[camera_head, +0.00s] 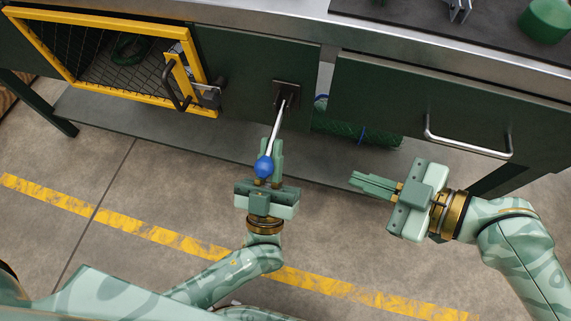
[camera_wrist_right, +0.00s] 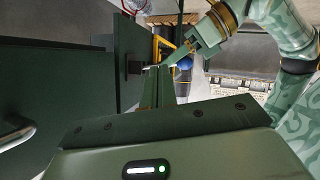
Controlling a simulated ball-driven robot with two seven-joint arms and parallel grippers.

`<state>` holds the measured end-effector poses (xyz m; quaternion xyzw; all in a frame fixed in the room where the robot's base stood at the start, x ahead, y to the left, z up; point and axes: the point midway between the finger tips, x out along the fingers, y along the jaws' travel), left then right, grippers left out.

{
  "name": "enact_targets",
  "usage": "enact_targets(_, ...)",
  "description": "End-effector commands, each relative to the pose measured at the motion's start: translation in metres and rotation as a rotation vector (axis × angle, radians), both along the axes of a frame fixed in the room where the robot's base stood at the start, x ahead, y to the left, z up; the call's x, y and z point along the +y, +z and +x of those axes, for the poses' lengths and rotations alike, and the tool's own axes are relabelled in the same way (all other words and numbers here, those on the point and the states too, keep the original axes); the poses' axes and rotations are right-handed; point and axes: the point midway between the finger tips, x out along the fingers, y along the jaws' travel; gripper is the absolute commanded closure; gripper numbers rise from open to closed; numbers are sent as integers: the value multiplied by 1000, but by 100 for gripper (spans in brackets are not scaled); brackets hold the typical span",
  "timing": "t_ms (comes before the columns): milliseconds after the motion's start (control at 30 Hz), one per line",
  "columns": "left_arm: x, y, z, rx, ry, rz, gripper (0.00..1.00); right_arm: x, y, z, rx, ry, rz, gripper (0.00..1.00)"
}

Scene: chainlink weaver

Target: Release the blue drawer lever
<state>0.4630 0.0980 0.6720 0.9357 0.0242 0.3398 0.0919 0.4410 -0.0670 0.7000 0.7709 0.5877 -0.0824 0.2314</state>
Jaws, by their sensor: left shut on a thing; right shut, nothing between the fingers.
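The drawer lever (camera_head: 278,122) is a metal rod with a blue ball knob (camera_head: 263,168). It sticks out from a dark mounting plate (camera_head: 288,93) on the green cabinet front and leans down toward me. My left gripper (camera_head: 270,158) is shut on the blue knob, with its fingers either side of it. Part of the blue knob (camera_wrist_right: 184,62) also shows in the right wrist view, beside my left gripper (camera_wrist_right: 196,45). My right gripper (camera_head: 358,183) is shut and empty, right of the lever and below the right drawer. Its shut fingers fill the middle of the right wrist view (camera_wrist_right: 158,87).
The right drawer (camera_head: 440,95) has a metal bar handle (camera_head: 468,147) and stands in front of my right gripper. A yellow-framed mesh door (camera_head: 110,22) with a dark handle and latch is at the left. A green coiled item (camera_head: 355,133) lies below the drawers. The floor in front is clear.

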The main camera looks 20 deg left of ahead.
Motion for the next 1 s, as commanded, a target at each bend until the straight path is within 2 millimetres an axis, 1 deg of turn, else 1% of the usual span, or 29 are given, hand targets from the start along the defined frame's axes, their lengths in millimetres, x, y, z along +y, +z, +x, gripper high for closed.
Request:
enact_targets(33, 5, -6, -1, 13, 9, -4, 100, 5, 22, -7, -31, 69, 25, 100)
enact_targets(100, 5, -6, -1, 13, 9, -4, 100, 10, 45, -19, -50, 144, 58, 100)
enact_targets(200, 5, -6, -1, 13, 9, -4, 100, 13, 64, -32, -62, 212, 84, 100)
enact_targets(300, 5, -6, -1, 13, 10, -5, 100, 17, 71, -38, -64, 242, 99, 100)
enact_targets(367, 5, -6, -1, 13, 10, -5, 100, 22, 71, -38, -64, 246, 103, 100)
enact_targets(467, 5, -6, -1, 13, 10, -5, 100, 36, 68, -37, -62, 246, 106, 100)
enact_targets(833, 5, -6, -1, 13, 10, -5, 100, 110, 45, -29, -59, 243, 106, 100)
enact_targets(1000, 5, -6, -1, 12, 10, -5, 100, 121, 22, -22, -58, 240, 101, 100)
